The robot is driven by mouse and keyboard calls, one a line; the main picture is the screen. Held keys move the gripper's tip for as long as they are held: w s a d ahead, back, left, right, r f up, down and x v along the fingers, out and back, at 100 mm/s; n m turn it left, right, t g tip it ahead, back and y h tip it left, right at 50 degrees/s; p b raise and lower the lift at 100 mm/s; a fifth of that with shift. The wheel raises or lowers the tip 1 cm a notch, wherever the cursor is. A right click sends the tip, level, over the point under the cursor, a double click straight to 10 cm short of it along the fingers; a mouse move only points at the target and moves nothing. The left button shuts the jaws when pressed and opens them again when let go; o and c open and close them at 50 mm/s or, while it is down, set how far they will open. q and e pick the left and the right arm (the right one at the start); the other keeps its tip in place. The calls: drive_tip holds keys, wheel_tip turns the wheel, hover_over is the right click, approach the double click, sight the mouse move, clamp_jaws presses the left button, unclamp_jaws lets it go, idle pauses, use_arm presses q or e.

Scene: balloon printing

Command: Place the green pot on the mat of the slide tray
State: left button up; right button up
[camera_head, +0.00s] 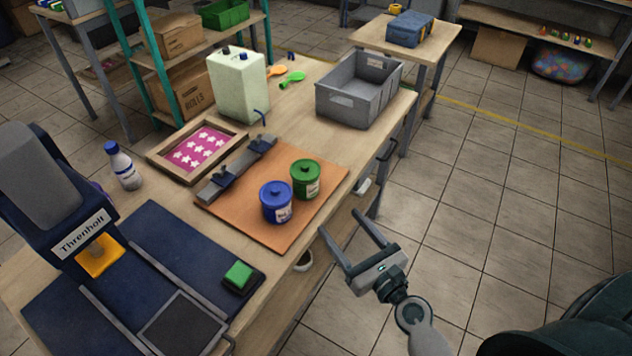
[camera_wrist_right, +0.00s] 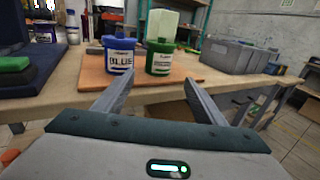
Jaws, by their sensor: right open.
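The green pot (camera_head: 305,180), a lidded tin with a white label, stands upright on an orange-brown board (camera_head: 240,215). It also shows in the wrist view (camera_wrist_right: 159,57). A blue pot (camera_head: 276,203) stands close in front of it. The slide tray's dark grey mat (camera_head: 183,326) lies between rails at the bottom of the head view, empty. My right gripper (camera_head: 340,221) is open and empty, off the table's front edge. Its fingers point toward the pots, apart from both, and it shows in the wrist view (camera_wrist_right: 157,80). My left gripper is not in view.
The press (camera_head: 50,205) labelled Threnholt stands at left, with a green button box (camera_head: 238,277) beside the rails. A framed pink star screen (camera_head: 200,150), a white canister (camera_head: 238,85) and a grey bin (camera_head: 360,90) stand farther back.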

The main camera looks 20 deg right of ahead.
sight(313, 188)
drive_tip(key=shift+d, duration=0.1)
idle(0.3)
drive_tip(key=w, duration=0.3)
drive_tip(key=w+a, duration=0.1)
drive_tip(key=w, duration=0.3)
drive_tip(key=w+a, duration=0.1)
drive_tip(key=w, duration=0.3)
drive_tip(key=shift+a+p, duration=0.1)
drive_tip(key=shift+p, duration=0.3)
drive_tip(key=shift+w+a, duration=0.1)
drive_tip(key=shift+w, duration=0.35)
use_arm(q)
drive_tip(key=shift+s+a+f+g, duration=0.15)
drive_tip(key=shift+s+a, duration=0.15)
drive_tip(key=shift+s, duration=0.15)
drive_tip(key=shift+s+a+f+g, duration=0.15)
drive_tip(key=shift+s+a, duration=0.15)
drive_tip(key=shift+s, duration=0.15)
